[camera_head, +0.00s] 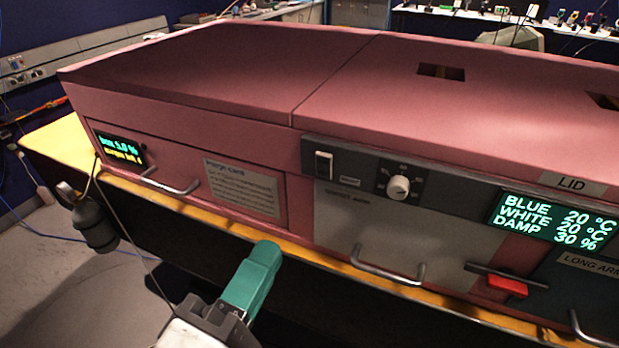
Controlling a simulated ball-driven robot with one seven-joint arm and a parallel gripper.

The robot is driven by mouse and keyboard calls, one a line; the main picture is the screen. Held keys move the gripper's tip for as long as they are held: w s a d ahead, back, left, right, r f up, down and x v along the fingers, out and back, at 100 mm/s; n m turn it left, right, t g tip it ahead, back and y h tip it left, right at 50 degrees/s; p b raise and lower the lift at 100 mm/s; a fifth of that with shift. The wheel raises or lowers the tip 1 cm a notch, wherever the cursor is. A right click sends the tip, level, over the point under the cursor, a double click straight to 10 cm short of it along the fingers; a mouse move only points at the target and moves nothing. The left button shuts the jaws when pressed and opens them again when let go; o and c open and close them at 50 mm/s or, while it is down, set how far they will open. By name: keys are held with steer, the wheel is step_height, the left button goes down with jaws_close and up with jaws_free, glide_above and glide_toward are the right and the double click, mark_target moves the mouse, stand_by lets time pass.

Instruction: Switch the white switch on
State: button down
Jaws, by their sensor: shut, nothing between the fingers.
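A white rocker switch (324,164) in a dark frame sits at the left end of the grey control strip (445,197) on the front of the pink enclosure. I cannot tell which way it is tipped. My gripper (264,254) has teal fingers, shut together with nothing between them. It is in front of the enclosure, below and left of the switch in the picture and apart from it. A round white knob (398,187) sits right of the switch on the same strip.
Handles (388,270) stick out from the front, with a red latch (508,285) to the right. A display (553,222) reads BLUE 20, WHITE 20, DAMP 30 %. A dark bulb (96,226) hangs at the left. The air before the switch looks free.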

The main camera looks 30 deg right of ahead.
steer(key=p+x, duration=0.2)
steer(key=x, duration=1.2)
steer(key=shift+p, duration=0.4)
steer(key=shift+r, duration=0.1)
steer(key=shift+w+d+r+p, duration=0.15)
steer(key=shift+r+p, duration=0.25)
steer(key=shift+p, duration=0.65)
steer(key=shift+f+b, duration=0.35)
steer(key=shift+b, duration=0.05)
steer(key=shift+s+f, duration=0.1)
steer(key=shift+s, duration=0.1)
steer(key=b, duration=0.2)
glide_toward(323, 160)
steer(key=v, duration=0.3)
steer(key=shift+s+a+r, duration=0.2)
steer(key=shift+a+r, duration=0.1)
